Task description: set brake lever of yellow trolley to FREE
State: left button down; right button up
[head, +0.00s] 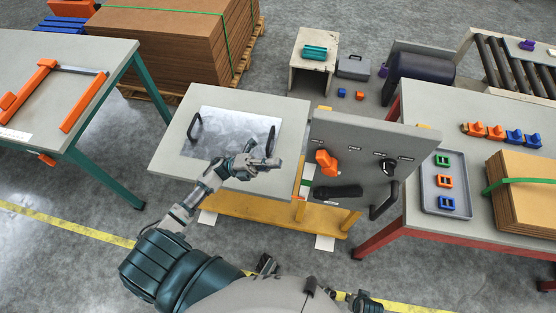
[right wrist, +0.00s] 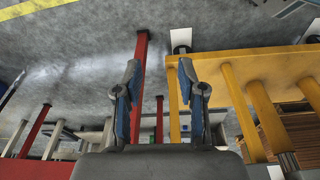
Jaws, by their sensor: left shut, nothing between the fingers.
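The yellow trolley (head: 240,212) stands in the middle of the head view, its yellow frame under a grey top. An upright grey panel (head: 352,140) at its right carries an orange lever (head: 326,160), a black handle (head: 338,192) and a black knob (head: 388,166). Small labels there are too small to read, so I cannot tell which part is the brake lever. My left gripper (head: 270,162) is shut and empty over the trolley top, left of the panel. My right gripper (right wrist: 158,85) is open and empty in the right wrist view, beside yellow beams (right wrist: 270,65).
A metal plate (head: 232,130) with two black handles lies on the grey top. A green-legged table (head: 105,52) stands left. A red-legged table (head: 425,223) with a grey tray (head: 430,197) and cardboard stack (head: 520,205) stands right. Red legs (right wrist: 140,75) show in the right wrist view.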

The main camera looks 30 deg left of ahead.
pick_arm(q)
jog(key=p, duration=0.2)
send_near(327, 163)
jog(key=w+d+r, duration=0.2)
jog(key=d, duration=0.1)
jog(key=shift+w+d+r, duration=0.15)
jog(key=shift+d+r, duration=0.05)
jog(key=shift+d, duration=0.1)
pick_arm(e)
jog(key=f, duration=0.2)
jog(key=s+f, duration=0.1)
jog(key=f, duration=0.2)
jog(key=shift+f, duration=0.2)
